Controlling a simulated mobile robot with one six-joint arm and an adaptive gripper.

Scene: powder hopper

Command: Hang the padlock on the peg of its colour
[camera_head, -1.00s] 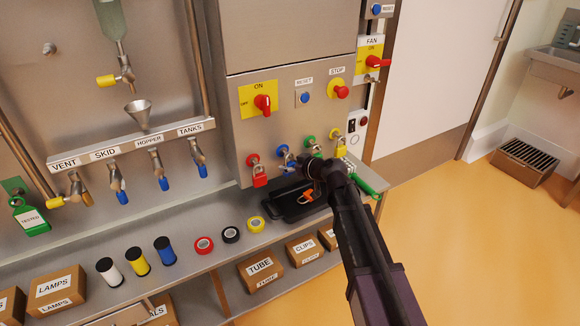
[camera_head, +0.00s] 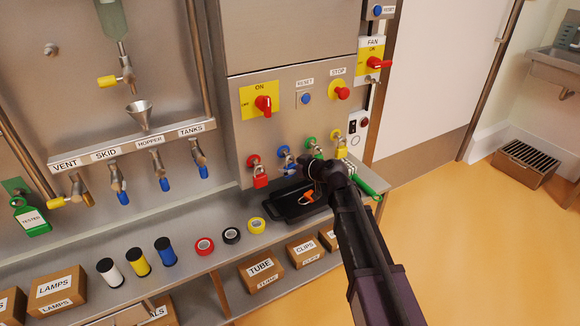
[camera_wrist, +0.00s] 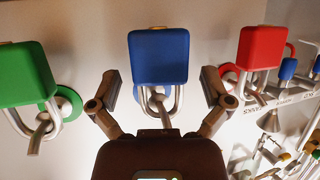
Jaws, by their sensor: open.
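The blue padlock (camera_wrist: 159,56) hangs by its shackle on the blue peg (camera_head: 284,151); its body shows large in the wrist view, which looks upside down. My gripper (camera_wrist: 162,88) is open, one finger on each side of the shackle, with gaps to the padlock on both sides. In the head view my gripper (camera_head: 306,170) is in front of the panel and partly hides the blue padlock. The red padlock (camera_head: 260,181) hangs on the red peg (camera_head: 253,160) to the left. The green padlock (camera_wrist: 25,73) hangs on the green peg beside it.
A yellow padlock (camera_head: 341,152) hangs at the right. A black tray (camera_head: 285,212) with an orange item (camera_head: 307,197) lies below my gripper. Tape rolls (camera_head: 204,246) and spools (camera_head: 137,261) stand on the shelf to the left. Open floor (camera_head: 460,250) lies at the right.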

